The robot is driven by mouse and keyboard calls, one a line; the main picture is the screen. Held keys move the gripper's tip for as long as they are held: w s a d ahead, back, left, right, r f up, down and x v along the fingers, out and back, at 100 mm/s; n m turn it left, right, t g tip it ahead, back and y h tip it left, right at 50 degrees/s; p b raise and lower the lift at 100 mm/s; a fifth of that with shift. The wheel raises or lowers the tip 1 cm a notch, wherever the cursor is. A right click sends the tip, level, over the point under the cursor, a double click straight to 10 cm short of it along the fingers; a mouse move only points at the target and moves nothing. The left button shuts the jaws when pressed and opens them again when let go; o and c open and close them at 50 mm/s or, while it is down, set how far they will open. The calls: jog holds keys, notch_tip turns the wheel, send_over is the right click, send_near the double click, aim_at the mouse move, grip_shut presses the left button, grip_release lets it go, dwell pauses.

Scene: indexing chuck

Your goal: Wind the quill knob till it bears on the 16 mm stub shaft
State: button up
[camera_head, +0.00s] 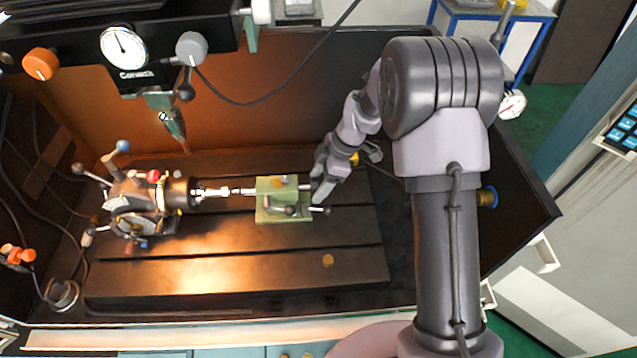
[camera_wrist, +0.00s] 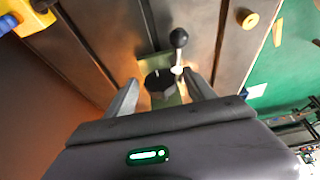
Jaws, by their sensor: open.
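The stub shaft (camera_head: 212,192), bright metal, sticks out from the chuck (camera_head: 176,194) toward the right. The green tailstock (camera_head: 268,212) stands to its right on the bed, and its pointed quill centre (camera_head: 247,191) faces the shaft. I cannot tell whether the two touch. My gripper (camera_head: 316,188) is at the tailstock's right end, hiding most of the knob there. In the wrist view, the dark quill knob (camera_wrist: 160,84) lies between my open fingers (camera_wrist: 163,92), with a gap visible on either side. A black-ball lever (camera_wrist: 179,40) rises close beside the knob.
The indexing head with its levers (camera_head: 133,200) fills the left of the slotted bed (camera_head: 230,262). A spindle nozzle (camera_head: 172,122) and dial gauge (camera_head: 124,46) hang above. A small yellow piece (camera_head: 328,260) lies on the bed's front part, which is otherwise clear.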

jog(key=c, duration=1.4)
jog(key=shift+o, duration=0.2)
jog(key=shift+r, duration=0.1)
jog(key=shift+p, duration=0.5)
jog(key=shift+w+r+g+p, duration=0.15)
jog(key=shift+g+p, duration=0.45)
jog(key=shift+p, duration=0.3)
jog(key=shift+w+m+g+p, duration=0.15)
jog(key=shift+m+g+p, duration=0.15)
jog(key=shift+g+p, duration=0.9)
jog(key=shift+w+f+m+g+b, duration=0.15)
jog(key=shift+f+m+g+b, duration=0.3)
jog(key=shift+g, duration=0.75)
jog(key=shift+f+g+b, duration=0.15)
jog(key=shift+g+b, duration=0.35)
jog(key=shift+b, duration=0.1)
